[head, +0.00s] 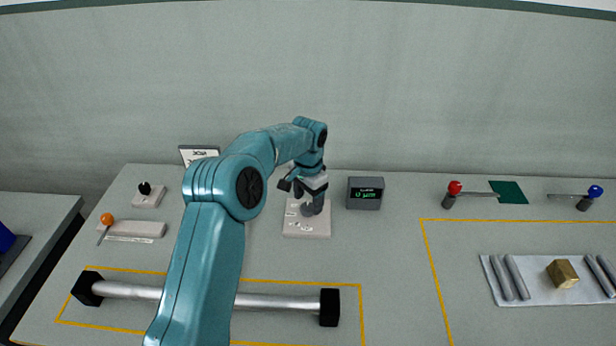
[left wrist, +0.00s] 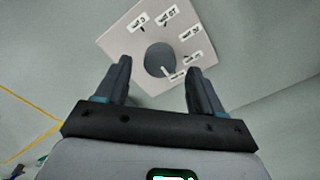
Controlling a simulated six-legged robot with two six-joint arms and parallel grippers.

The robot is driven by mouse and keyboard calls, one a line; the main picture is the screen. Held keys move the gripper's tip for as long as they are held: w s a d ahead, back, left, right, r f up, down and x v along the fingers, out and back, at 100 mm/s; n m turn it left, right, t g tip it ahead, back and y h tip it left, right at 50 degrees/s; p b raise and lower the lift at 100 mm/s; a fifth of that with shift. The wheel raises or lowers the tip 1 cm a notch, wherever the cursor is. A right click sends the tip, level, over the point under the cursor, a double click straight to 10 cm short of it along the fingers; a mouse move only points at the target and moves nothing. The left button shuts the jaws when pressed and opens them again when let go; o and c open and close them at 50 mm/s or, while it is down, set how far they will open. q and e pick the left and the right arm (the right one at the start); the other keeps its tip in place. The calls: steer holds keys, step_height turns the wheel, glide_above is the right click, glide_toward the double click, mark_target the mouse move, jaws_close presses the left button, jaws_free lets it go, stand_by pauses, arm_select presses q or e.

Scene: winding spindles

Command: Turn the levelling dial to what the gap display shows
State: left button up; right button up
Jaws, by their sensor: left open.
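The levelling dial is a round dark grey knob (left wrist: 160,58) on a pale square plate (head: 306,229), with several small labels around it that are too small to read surely. The gap display (head: 365,193) is a grey box just right of the plate, with green text that looks like "0 µm". My left gripper (head: 312,198) is over the dial, pointing down. In the left wrist view its fingers (left wrist: 156,85) are open, one on each side of the knob's lower part in the picture; I cannot tell whether they touch it. My right gripper is not in view.
A small black knob (head: 145,189) and an orange-tipped lever (head: 107,218) are at left. A metal roller with black ends (head: 329,307) lies in front. Red (head: 454,187) and blue (head: 595,191) levers and a tray (head: 540,296) with rods and a brass block are at right.

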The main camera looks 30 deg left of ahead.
mark_target(308, 207)
arm_select(q)
step_height(308, 207, up, 14)
steer(key=p, duration=0.1)
steer(key=shift+r, duration=0.15)
steer(key=shift+s, duration=0.1)
stand_by(0.5)
